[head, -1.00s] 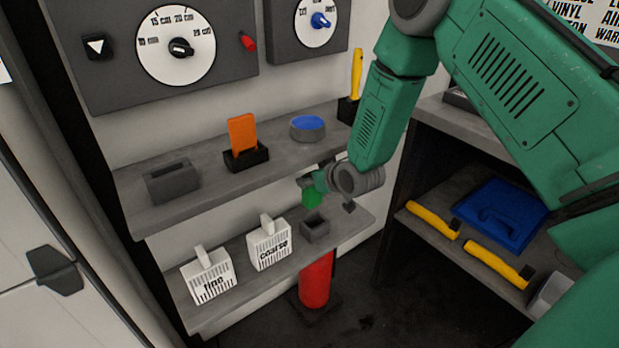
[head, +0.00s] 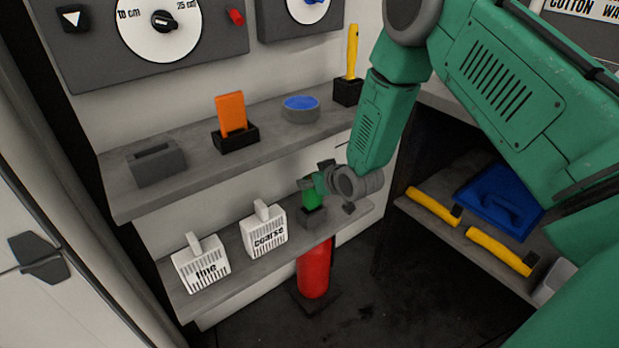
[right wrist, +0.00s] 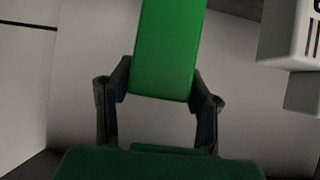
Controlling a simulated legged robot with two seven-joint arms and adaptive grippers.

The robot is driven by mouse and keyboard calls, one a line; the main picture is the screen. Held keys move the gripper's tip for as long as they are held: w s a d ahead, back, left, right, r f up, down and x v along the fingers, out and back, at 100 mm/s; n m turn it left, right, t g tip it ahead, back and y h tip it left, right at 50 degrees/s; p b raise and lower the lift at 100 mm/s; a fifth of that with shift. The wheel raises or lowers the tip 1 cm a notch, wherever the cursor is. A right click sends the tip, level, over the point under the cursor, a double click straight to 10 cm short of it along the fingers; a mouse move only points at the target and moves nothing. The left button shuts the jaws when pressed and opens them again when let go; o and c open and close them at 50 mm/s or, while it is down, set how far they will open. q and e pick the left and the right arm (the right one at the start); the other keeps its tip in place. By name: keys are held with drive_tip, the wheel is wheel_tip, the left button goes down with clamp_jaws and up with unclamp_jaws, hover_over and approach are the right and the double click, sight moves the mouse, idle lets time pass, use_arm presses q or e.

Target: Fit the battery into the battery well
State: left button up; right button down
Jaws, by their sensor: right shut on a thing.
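The green battery (head: 311,195) is upright over a small dark grey open-topped box, which looks like the battery well (head: 313,219), on the lower shelf. Its lower end is at the box's rim; I cannot tell whether it is inside or just above. My right gripper (head: 315,186) is shut on the battery from the right side. In the right wrist view the battery (right wrist: 166,45) sits between the two dark fingers (right wrist: 160,82); the wrist view does not show the well. My left gripper is not in view.
White blocks marked "fine" (head: 201,267) and "coarse" (head: 264,234) stand left of the well. The upper shelf (head: 200,183) overhangs behind, with a grey slotted block (head: 157,162), an orange card in a black holder (head: 236,138) and a blue-topped puck (head: 300,110). A red cylinder (head: 313,270) stands below.

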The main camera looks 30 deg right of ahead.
sight(314, 196)
drive_tip(key=shift+f, duration=0.15)
drive_tip(key=shift+a+r, duration=0.25)
drive_tip(key=shift+a, duration=0.2)
drive_tip(key=shift+d+f, duration=0.15)
drive_tip(key=shift+d, duration=0.5)
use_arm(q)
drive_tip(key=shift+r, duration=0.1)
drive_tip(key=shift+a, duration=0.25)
use_arm(e)
drive_tip(key=shift+a, duration=0.3)
use_arm(q)
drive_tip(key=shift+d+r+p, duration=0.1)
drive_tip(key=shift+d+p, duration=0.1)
drive_tip(key=shift+p, duration=0.1)
use_arm(e)
drive_tip(key=shift+d, duration=0.1)
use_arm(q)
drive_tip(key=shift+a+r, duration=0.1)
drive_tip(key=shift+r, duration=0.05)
use_arm(e)
drive_tip(key=shift+a, duration=0.3)
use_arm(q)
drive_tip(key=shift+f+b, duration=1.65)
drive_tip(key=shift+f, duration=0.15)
use_arm(e)
drive_tip(key=shift+f, duration=2.65)
drive_tip(key=c, duration=0.8)
unclamp_jaws()
